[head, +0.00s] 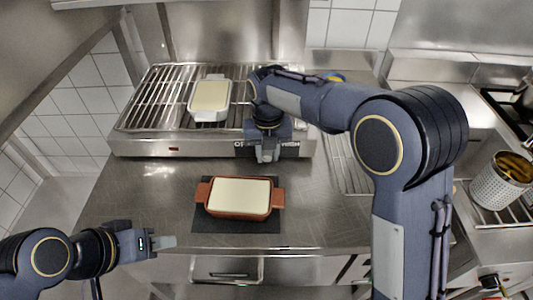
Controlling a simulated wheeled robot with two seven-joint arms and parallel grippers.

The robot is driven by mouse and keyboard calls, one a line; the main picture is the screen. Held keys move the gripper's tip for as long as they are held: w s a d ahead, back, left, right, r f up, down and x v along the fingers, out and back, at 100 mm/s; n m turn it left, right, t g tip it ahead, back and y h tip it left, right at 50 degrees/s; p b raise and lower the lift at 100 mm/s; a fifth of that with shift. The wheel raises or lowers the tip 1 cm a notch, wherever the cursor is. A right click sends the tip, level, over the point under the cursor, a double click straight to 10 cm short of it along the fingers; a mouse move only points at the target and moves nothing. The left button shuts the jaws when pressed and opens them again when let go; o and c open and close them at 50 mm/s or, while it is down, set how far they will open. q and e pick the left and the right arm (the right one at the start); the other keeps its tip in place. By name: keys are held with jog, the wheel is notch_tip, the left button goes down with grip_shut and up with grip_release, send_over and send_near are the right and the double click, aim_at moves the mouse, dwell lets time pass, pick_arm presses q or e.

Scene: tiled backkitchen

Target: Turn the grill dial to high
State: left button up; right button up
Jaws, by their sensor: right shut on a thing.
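The grill (140,140) stands at the back of the steel counter, with bars on top and a front panel facing me. Lettering shows on the panel on both sides of my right gripper, but it is too small to read fully. My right gripper (267,156) is at the right part of this panel and is shut on the grill dial. The dial is hidden behind the gripper, so its setting cannot be seen. My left gripper (166,242) is low over the counter's front edge, away from the grill; its fingers are seen edge-on.
A white dish (211,97) with pale filling sits on the grill bars. A reddish-brown dish (240,212) with handles stands on a dark mat (210,224) in front of the grill. A perforated metal holder (492,189) is at the right. The counter's left part is clear.

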jog(key=y+b, duration=0.2)
jog(key=y, duration=0.1)
jog(key=shift+d+f+b, duration=0.35)
jog(key=shift+b, duration=0.05)
jog(key=shift+r+y+b, duration=0.15)
jog(key=shift+y+b, duration=0.2)
jog(key=shift+y, duration=0.05)
jog(key=shift+r, duration=0.15)
jog(key=o, duration=1)
jog(key=shift+v, duration=3.85)
